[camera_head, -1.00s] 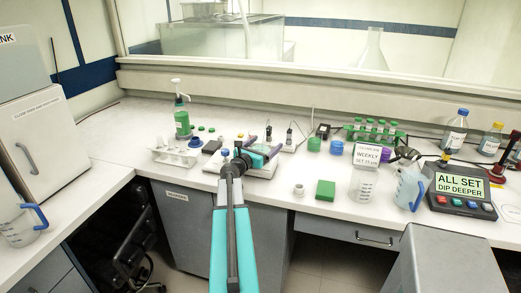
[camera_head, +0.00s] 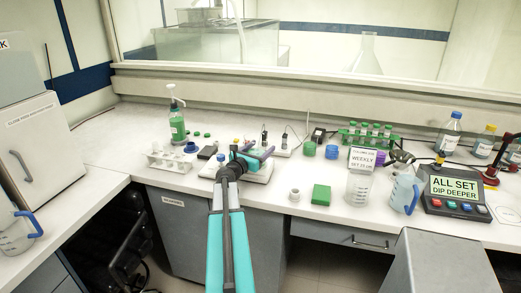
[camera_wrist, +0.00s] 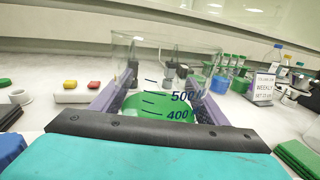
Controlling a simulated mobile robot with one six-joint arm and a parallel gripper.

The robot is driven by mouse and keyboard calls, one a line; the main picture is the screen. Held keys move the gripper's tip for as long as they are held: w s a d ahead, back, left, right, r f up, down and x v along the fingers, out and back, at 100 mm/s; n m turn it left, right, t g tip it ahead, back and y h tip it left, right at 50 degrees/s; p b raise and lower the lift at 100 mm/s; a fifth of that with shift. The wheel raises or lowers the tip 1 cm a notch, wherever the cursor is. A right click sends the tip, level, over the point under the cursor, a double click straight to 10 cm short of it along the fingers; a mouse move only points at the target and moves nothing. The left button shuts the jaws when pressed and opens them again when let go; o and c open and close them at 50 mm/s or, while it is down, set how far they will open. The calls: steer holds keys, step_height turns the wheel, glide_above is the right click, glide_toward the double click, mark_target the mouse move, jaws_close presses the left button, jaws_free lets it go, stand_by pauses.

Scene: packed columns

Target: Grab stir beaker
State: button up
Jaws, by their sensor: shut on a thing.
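The stir beaker (camera_wrist: 165,50) is a clear glass beaker with dark 500 and 400 marks and green liquid (camera_wrist: 160,105) inside. In the wrist view it stands upright between the purple fingers of my gripper (camera_wrist: 158,97), which is shut on it. In the head view my gripper (camera_head: 254,150) is over a white flat device (camera_head: 256,173) on the bench. The beaker is mostly hidden behind my gripper there, and I cannot tell whether its base touches the device.
A green block (camera_head: 321,194), another beaker (camera_head: 358,188), a blue-handled jug (camera_head: 404,190) and a button console (camera_head: 456,193) stand to the right. A grey cabinet (camera_head: 440,262) is in front.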

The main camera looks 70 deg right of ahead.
mark_target(261, 140)
step_height(261, 140, up, 3)
steer(key=shift+r+p, duration=0.2)
steer(key=shift+p, duration=0.8)
steer(key=s+a+r+p, duration=0.1)
steer(key=s+a, duration=0.1)
steer(key=a, duration=1.1)
steer(key=shift+s+a, duration=0.15)
steer(key=shift+s, duration=0.2)
steer(key=p, duration=0.3)
steer(key=shift+a+r, duration=0.1)
steer(key=shift+a, duration=0.15)
steer(key=a+p, duration=0.1)
steer(key=p, duration=0.4)
steer(key=shift+s+a, duration=0.1)
steer(key=shift+s, duration=0.1)
steer(key=shift+a+p, duration=0.35)
steer(key=shift+p, duration=0.85)
